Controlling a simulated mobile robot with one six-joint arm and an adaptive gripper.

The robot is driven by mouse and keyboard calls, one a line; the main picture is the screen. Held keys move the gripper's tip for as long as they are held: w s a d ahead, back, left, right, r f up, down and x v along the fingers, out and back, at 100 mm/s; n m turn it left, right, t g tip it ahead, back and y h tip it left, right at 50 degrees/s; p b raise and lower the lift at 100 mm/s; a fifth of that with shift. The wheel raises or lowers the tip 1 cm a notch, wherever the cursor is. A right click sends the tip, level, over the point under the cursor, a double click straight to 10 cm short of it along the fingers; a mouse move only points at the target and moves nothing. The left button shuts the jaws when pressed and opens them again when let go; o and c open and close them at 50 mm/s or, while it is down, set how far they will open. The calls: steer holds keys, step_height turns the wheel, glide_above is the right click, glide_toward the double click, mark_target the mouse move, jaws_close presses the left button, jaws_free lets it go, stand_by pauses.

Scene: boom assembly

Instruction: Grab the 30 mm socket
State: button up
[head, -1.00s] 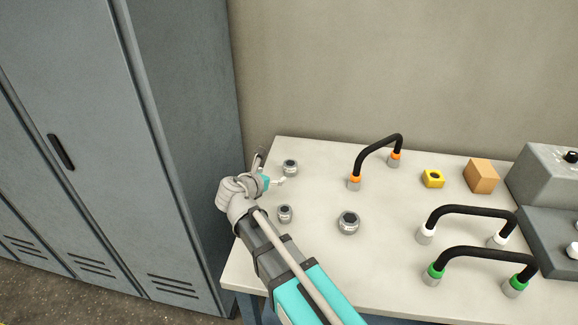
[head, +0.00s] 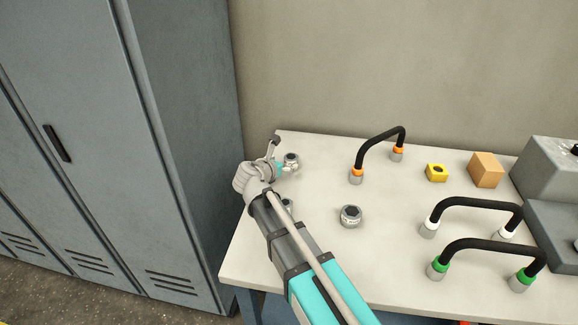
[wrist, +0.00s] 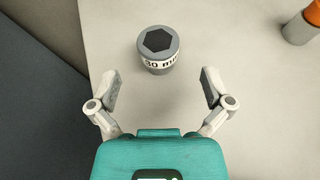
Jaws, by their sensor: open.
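The 30 mm socket (wrist: 158,62) is a grey metal cylinder with a dark hex opening on top and a white label reading "30 mm". It stands upright on the table in the wrist view, ahead of the fingertips. In the head view the socket (head: 292,158) is at the back left of the table, partly covered by my gripper (head: 283,157). In the wrist view my gripper (wrist: 160,88) is open and empty, its fingers spread wider than the socket, which lies roughly centred beyond them.
A larger socket (head: 351,216) stands mid-table, and another socket (head: 288,204) is mostly hidden by my arm. A black handle with orange ends (head: 380,136) stands to the right. White-ended and green-ended handles, a yellow block (head: 437,173) and an orange box (head: 485,170) are farther right. Lockers (head: 90,150) stand left.

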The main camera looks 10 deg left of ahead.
mark_target(288, 159)
steer(key=shift+w+d+f, duration=0.1)
steer(key=shift+w+f, duration=0.1)
steer(key=shift+w, duration=0.3)
steer(key=shift+w, duration=0.1)
steer(key=shift+b+x, duration=1.2)
steer(key=shift+x, duration=1.35)
steer(key=shift+f, duration=0.15)
steer(key=c, duration=1.3)
steer(key=shift+r, duration=0.2)
